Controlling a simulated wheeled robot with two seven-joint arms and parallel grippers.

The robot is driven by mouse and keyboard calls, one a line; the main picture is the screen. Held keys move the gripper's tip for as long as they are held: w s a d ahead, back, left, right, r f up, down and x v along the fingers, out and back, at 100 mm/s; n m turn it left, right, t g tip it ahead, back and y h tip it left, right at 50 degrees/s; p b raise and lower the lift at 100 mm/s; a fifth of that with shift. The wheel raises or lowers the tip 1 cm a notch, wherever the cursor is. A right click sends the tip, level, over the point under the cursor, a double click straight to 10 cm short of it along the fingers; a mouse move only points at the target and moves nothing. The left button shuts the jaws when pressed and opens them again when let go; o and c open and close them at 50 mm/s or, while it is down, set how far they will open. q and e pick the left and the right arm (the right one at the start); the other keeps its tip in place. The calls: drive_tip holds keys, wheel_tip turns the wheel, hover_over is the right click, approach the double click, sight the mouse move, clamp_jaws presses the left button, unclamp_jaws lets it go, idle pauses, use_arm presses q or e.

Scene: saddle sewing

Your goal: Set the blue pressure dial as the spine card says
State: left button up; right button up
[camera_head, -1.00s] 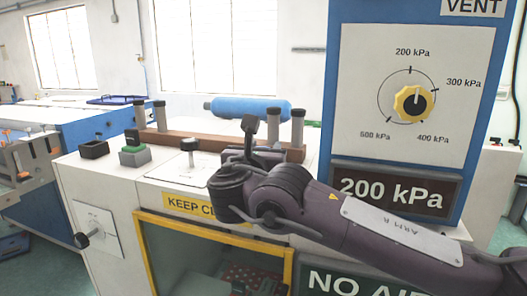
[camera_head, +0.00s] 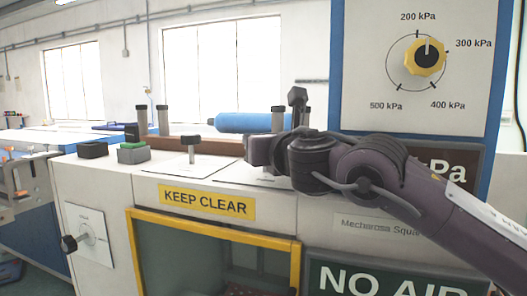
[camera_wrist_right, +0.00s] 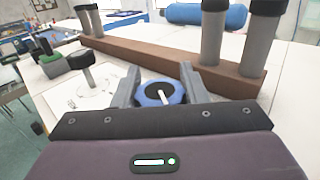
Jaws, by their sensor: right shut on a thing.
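The blue pressure dial (camera_wrist_right: 153,94), with a dark centre and a white pointer line, sits between the two fingers of my right gripper (camera_wrist_right: 158,85) in the right wrist view. The fingers are shut on its sides, and the pointer line runs toward the palm, slightly right. In the head view my right gripper (camera_head: 262,152) is low over the white machine top, and the dial is hidden by it. I cannot make out a readable spine card. My left gripper is not in view.
A yellow dial (camera_head: 427,57) on the upright panel points near 200 kPa. A black knob (camera_head: 191,143) stands left of my gripper. Behind are a brown bar (camera_wrist_right: 150,59), grey posts and a blue roll (camera_head: 242,123). A "KEEP CLEAR" label (camera_head: 207,201) is on the front.

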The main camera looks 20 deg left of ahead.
drive_tip(key=shift+n, duration=0.3)
drive_tip(key=o, duration=1)
